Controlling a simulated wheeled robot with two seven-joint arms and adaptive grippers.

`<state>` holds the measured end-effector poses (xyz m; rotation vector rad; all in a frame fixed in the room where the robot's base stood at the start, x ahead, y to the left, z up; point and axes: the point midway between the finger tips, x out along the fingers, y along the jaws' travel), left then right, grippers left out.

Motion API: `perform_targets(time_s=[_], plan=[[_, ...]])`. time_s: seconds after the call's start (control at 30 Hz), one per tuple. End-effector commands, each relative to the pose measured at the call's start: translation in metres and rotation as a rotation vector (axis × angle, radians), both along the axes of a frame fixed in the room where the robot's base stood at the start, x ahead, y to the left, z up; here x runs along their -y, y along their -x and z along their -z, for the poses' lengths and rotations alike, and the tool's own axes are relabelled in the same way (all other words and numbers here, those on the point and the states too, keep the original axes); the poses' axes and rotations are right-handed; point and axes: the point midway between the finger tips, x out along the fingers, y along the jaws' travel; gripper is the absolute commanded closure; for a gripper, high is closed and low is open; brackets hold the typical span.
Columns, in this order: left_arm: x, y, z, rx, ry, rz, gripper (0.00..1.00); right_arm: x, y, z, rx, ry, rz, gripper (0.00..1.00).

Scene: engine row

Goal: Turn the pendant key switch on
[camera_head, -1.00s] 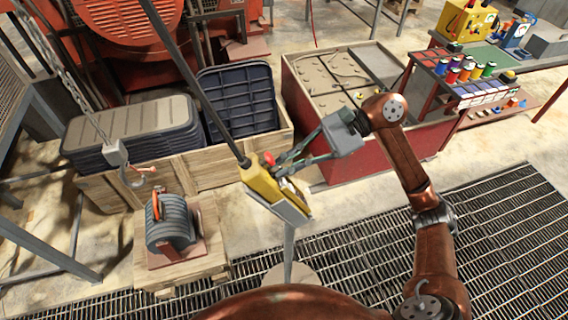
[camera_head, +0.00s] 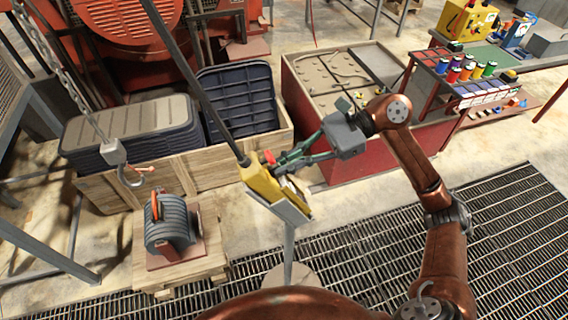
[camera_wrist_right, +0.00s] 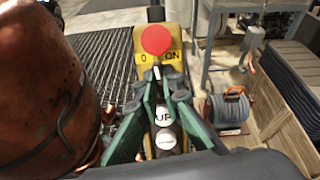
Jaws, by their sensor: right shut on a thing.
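The yellow pendant (camera_head: 262,184) hangs from a dark pole in the middle of the head view. In the right wrist view the pendant (camera_wrist_right: 172,33) shows a red mushroom button (camera_wrist_right: 155,40), the marks "0" and "ON", and a white "UP" button (camera_wrist_right: 164,117). My right gripper (camera_head: 279,165) is at the pendant's face. In the right wrist view its green fingers (camera_wrist_right: 157,84) close together just below the red button, on the key switch (camera_wrist_right: 157,72), which they mostly hide. My left gripper is in neither view.
A chain hook (camera_head: 133,175) hangs at the left, above a grey motor-like part (camera_head: 170,226) on a wooden pallet. A wooden crate (camera_head: 150,176) holds dark bins behind. A red sand box (camera_head: 375,160) stands behind my right arm. Floor grating lies in front.

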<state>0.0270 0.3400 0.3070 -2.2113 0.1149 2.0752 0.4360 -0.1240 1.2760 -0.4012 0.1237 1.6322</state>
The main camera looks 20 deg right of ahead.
Motion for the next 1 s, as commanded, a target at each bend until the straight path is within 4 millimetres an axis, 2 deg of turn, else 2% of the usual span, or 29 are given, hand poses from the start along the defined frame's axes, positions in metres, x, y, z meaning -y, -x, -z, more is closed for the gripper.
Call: perform_targets(time_s=[0.5,1.0], plan=[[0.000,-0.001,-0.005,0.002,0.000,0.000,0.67,0.000,0.001,-0.001,-0.422,0.016,0.201,1.00],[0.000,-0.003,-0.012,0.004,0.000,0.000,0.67,0.000,0.001,-0.001,-0.628,0.022,0.298,1.00]])
